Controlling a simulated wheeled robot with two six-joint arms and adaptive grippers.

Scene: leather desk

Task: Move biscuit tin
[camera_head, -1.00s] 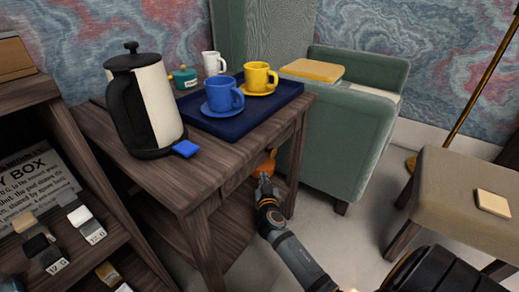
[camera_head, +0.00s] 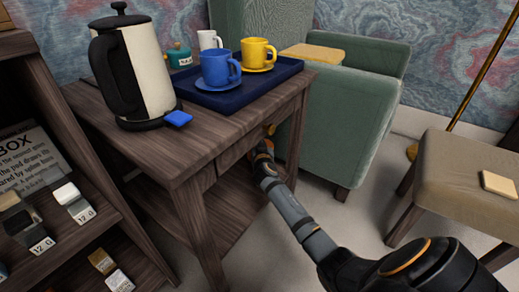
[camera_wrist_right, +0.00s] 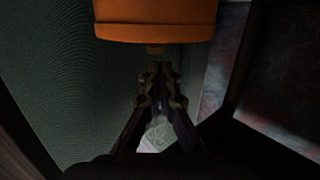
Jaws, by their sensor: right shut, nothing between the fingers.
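No thing in view is plainly marked as the biscuit tin. A teal lidded pot with a label (camera_head: 180,57) stands on the wooden side table (camera_head: 180,152), behind the black-and-cream jug. A rounded orange thing (camera_wrist_right: 155,18) fills the top of the right wrist view, and only a sliver of it shows below the tabletop (camera_head: 271,129) in the head view. I cannot tell what it is. My right gripper (camera_wrist_right: 160,72) is shut and empty, close to the orange thing. In the head view it is partly hidden by the table's edge. My left gripper is not in view.
A blue tray (camera_head: 240,97) holds cups. A green armchair (camera_head: 348,120) stands behind, and a stool (camera_head: 465,180) is at the right. Shelves (camera_head: 85,215) stand at the left.

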